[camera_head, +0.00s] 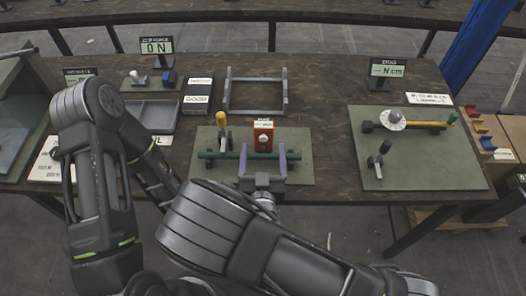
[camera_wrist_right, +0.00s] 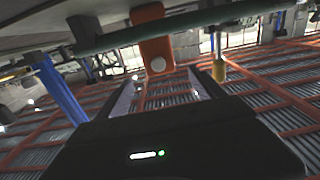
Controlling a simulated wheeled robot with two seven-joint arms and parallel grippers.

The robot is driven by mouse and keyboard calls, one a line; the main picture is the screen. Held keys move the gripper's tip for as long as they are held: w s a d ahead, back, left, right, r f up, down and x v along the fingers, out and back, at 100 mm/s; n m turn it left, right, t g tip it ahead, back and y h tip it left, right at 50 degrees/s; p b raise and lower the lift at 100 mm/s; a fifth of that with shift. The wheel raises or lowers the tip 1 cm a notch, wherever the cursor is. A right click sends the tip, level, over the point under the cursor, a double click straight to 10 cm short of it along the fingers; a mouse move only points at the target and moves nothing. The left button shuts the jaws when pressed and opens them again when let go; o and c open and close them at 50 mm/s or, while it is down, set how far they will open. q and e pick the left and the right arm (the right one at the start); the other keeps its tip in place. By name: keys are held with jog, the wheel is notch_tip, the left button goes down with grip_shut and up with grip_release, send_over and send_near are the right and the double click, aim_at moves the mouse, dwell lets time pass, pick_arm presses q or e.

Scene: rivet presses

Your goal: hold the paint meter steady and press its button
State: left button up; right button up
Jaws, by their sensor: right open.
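The paint meter (camera_head: 263,135) is a small orange-red upright block with a pale label on top and a round white button (camera_head: 263,139) on its front. It stands on the green mat near the middle of the table. In the right wrist view the orange meter (camera_wrist_right: 152,35) and its white button (camera_wrist_right: 158,64) show ahead of the fingers. My right gripper (camera_head: 263,158) is open and empty, its two fingers apart in front of the meter, one to each side. My left arm reaches in at the left; its gripper is hidden.
A dark green bar (camera_head: 220,155) crosses in front of the meter, close to my right fingers. A yellow-topped handle (camera_head: 221,120) stands left of the meter. A grey frame (camera_head: 255,109) is behind it. A second green mat (camera_head: 440,165) with a white dial fixture lies right.

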aim_at(264, 118)
jog(key=shift+w, duration=0.1)
jog(key=w, duration=1.2)
jog(key=c, duration=1.5)
pick_arm(q)
grip_shut()
pick_arm(e)
jog(key=shift+c, duration=0.4)
dwell(0.7)
